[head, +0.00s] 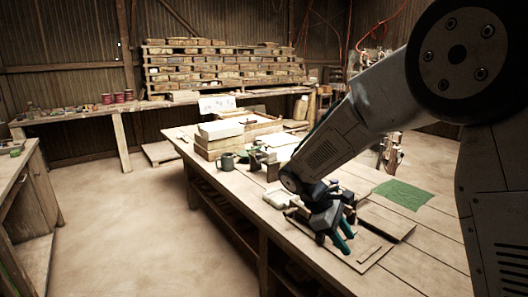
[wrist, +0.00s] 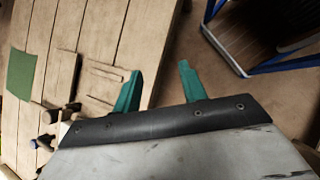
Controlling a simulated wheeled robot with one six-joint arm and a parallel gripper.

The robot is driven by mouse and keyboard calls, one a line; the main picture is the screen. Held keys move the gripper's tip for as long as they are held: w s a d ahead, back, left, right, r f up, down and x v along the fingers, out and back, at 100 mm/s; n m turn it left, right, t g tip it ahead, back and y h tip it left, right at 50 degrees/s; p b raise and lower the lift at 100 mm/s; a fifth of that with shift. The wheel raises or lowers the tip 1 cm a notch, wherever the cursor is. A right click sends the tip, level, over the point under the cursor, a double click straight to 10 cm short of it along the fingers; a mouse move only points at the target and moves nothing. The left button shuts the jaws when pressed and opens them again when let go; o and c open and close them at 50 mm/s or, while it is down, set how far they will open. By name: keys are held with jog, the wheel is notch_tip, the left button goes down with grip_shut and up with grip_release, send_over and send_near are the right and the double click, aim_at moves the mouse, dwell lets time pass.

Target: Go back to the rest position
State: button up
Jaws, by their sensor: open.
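My gripper (head: 341,243) hangs over the near part of the wooden workbench (head: 440,250) in the head view, its teal fingers pointing down and to the right. In the wrist view the two teal fingers of my gripper (wrist: 157,88) stand well apart, with nothing between them. The gripper is open and empty. A flat wooden board (head: 372,257) lies on the bench just beyond and beside the fingers. My arm hides part of the bench behind it.
A green mat (head: 404,194) lies on the bench, also in the wrist view (wrist: 21,74). A grey mug (head: 227,161) and stacked pale blocks (head: 221,130) stand at the bench's far end. A blue-framed stand (wrist: 250,35) is beyond the bench edge. The floor (head: 130,220) at left is clear.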

jog(key=s+d+r+m+t+y, duration=0.1)
jog(key=s+r+m, duration=0.3)
jog(key=s, duration=0.5)
jog(key=s+d+r+m+t+y, duration=0.1)
jog(key=s+d+r+m+y, duration=0.2)
jog(key=s, duration=0.7)
jog(key=s+d+r+m+t+y, duration=0.1)
jog(key=s+d+r+m+y, duration=0.1)
jog(key=s+r+m, duration=0.3)
jog(key=shift+s+r+t+y, duration=0.2)
jog(key=shift+s+t+y, duration=0.3)
jog(key=shift+s, duration=1.9)
